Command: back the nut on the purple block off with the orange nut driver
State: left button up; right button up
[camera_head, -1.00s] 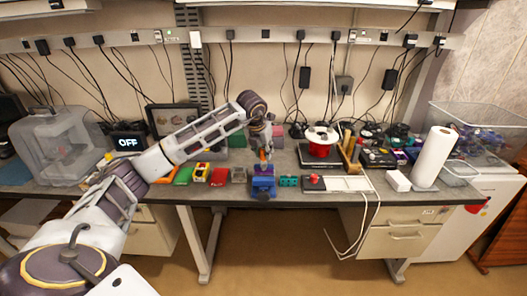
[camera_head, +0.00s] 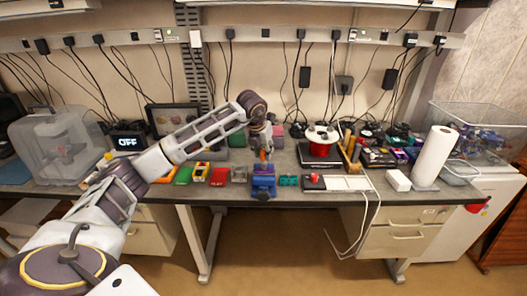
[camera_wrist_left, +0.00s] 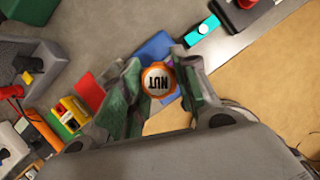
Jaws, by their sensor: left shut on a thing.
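My left gripper (camera_head: 262,147) points down over the front of the bench and is shut on the orange nut driver (camera_head: 263,156). In the left wrist view, the driver's round orange cap (camera_wrist_left: 158,80), marked NUT, sits between the two fingers. The driver stands about upright above a blue vise-like block (camera_head: 263,189) at the bench's front edge. A small piece of the purple block (camera_wrist_left: 171,62) shows beside the cap in the left wrist view. The nut and the driver's lower end are hidden. My right gripper is not in view.
A teal block (camera_head: 288,181) and a white-topped board (camera_head: 345,184) lie to the right. A red-and-white spool (camera_head: 320,142) stands behind.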

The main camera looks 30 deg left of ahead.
pick_arm(q)
jog(key=shift+f, duration=0.3)
dwell(0.6)
jog(key=shift+f+b, duration=0.2)
jog(key=shift+b, duration=0.25)
dwell(0.8)
jog(key=o, duration=1.7)
jog(key=shift+c, duration=0.3)
jog(key=c, duration=1.7)
jog(key=shift+o, duration=0.2)
